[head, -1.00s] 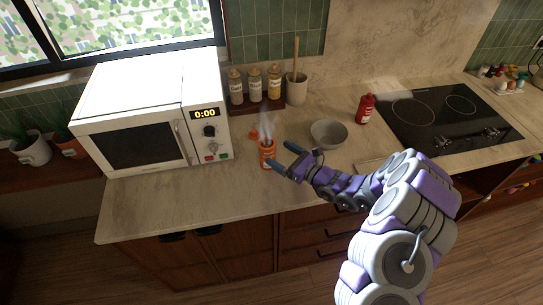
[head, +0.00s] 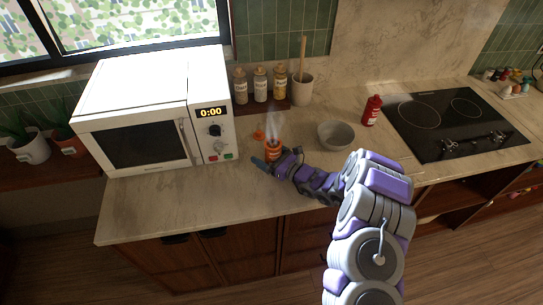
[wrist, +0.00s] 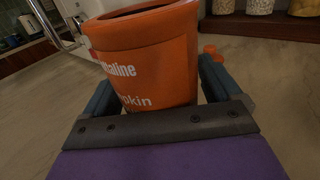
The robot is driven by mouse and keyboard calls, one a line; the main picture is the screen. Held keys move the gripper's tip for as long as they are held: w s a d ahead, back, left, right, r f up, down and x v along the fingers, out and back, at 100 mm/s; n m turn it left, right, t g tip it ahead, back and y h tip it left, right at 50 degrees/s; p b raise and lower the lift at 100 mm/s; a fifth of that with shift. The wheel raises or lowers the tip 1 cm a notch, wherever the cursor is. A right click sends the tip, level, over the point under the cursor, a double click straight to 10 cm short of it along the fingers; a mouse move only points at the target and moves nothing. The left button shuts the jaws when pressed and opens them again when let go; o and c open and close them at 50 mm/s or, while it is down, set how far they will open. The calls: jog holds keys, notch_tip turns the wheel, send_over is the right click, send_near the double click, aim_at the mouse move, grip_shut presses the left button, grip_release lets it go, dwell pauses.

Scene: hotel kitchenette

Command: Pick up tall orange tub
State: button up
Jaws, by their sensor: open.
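In the wrist view the gripper's blue fingers (wrist: 155,85) stand on both sides of the tub. I cannot tell whether they touch it.
A white microwave (head: 150,110) stands close at left. A grey bowl (head: 336,135) and a red bottle (head: 371,110) are to the right. An orange lid (head: 258,134) lies behind the tub. Several jars (head: 260,85) and a utensil crock (head: 301,90) stand at the back. The front counter is clear.

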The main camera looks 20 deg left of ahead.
jog(key=shift+d, duration=0.3)
jog(key=shift+c, duration=0.2)
jog(key=shift+d, duration=0.15)
jog(key=shift+c, duration=1.4)
jog(key=shift+a, duration=0.3)
jog(key=c, duration=0.9)
jog(key=shift+c, duration=0.2)
jog(key=shift+d+r, duration=0.1)
